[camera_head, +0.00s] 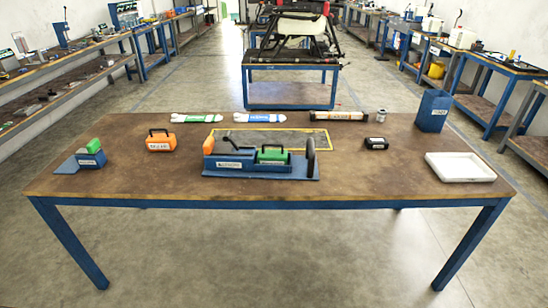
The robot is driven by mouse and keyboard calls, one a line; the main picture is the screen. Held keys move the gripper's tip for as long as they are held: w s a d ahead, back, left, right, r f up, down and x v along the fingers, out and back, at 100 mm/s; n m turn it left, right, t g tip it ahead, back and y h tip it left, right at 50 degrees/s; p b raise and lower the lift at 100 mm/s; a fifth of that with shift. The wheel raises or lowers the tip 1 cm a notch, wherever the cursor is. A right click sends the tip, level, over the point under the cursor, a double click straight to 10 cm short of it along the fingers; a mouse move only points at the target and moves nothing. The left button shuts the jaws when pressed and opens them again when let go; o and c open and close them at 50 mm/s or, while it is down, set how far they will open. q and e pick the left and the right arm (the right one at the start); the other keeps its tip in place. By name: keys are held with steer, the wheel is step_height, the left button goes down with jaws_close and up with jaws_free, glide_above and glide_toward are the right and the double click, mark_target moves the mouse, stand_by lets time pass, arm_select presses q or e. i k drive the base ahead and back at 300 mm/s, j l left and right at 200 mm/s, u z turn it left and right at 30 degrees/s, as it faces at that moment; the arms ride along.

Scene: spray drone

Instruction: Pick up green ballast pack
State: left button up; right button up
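A green pack with a dark handle (272,156) sits in the blue fixture (232,168) at the front middle of the table; it looks like the green ballast pack. Its lower part is hidden by the fixture's front wall. An orange pack with a dark handle (160,142) stands alone on the table between the two. Neither of my grippers is in view.
A blue bin (433,110) and white tray (460,167) stand right. A small black box (376,143) is nearby. Bare table (400,185) lies front right.

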mark_target(265, 156)
steer(key=i+l+u, duration=0.25)
steer(key=i+l, duration=0.15)
steer(key=l, duration=0.25)
steer(key=i+l+u, duration=0.15)
steer(key=l, duration=0.2)
steer(key=i+l+u, duration=0.15)
steer(key=l, duration=0.2)
steer(key=i+l+u, duration=0.1)
steer(key=l, duration=0.3)
steer(key=i+l+u, duration=0.15)
steer(key=l, duration=0.25)
steer(key=i, duration=0.1)
